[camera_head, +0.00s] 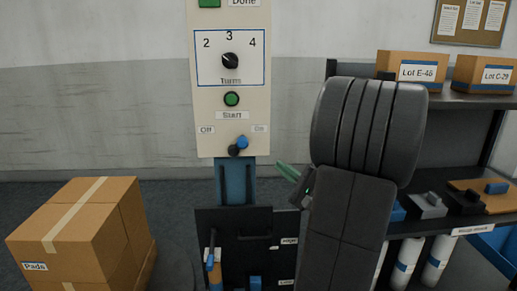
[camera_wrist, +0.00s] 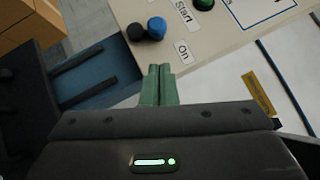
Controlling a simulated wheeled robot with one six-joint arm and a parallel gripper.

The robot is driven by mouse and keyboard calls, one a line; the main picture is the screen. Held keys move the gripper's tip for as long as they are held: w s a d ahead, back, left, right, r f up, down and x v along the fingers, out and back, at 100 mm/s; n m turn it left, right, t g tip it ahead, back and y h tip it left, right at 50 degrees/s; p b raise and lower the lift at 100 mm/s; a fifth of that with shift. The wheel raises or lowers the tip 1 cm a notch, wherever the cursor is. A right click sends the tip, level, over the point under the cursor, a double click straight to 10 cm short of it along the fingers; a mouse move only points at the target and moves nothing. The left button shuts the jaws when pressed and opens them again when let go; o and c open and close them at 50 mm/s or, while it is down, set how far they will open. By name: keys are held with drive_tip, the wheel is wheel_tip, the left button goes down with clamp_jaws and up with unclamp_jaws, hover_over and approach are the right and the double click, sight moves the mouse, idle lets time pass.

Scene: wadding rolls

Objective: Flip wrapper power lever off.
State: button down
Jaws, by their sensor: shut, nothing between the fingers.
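The power lever (camera_head: 242,142) is at the bottom of the cream control panel (camera_head: 215,110). Its blue knob leans up and right from a black pivot, toward the "On" label (camera_head: 260,128); the "Off" label (camera_head: 206,130) is at left. In the wrist view the blue knob (camera_wrist: 157,27) sits just beyond my fingertips, with "On" beside it. My gripper (camera_head: 280,165) has green fingers, shut and empty, below and right of the lever, apart from it. The fingertips also show in the wrist view (camera_wrist: 160,68).
Above the lever are the green Start button (camera_head: 232,99) and the Turns dial (camera_head: 230,61). A dark machine part (camera_head: 235,225) stands below the panel. Cartons (camera_head: 80,235) are at left. A shelf (camera_head: 460,100) with boxes is behind my arm at right.

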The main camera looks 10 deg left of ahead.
sight(239, 146)
drive_tip(key=p+x, duration=0.1)
drive_tip(key=x, duration=0.9)
drive_tip(key=shift+p, duration=0.35)
